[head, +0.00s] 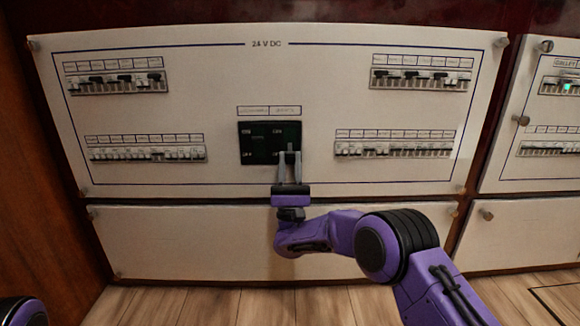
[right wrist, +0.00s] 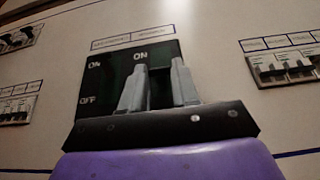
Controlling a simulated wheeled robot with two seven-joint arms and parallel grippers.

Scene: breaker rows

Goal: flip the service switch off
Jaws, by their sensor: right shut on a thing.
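The black switch unit (head: 258,143) sits in the middle of the white panel marked 24 V DC, below two labels too small to read surely. In the right wrist view the unit (right wrist: 105,85) shows ON and OFF marks on its left side and another ON above my fingers. My right gripper (head: 289,160) is at the unit's right half, its two grey fingers upright and close to the face. It is shut on the service switch (head: 290,147), whose lever is mostly hidden between the fingers; its exact position is hard to tell. My left gripper is out of view.
Small breaker rows flank the unit: upper left (head: 117,80), lower left (head: 147,150), upper right (head: 421,78) and lower right (head: 394,146). A blank white panel (head: 180,240) lies below. Another panel with a lit green switch (head: 567,87) is at the right edge.

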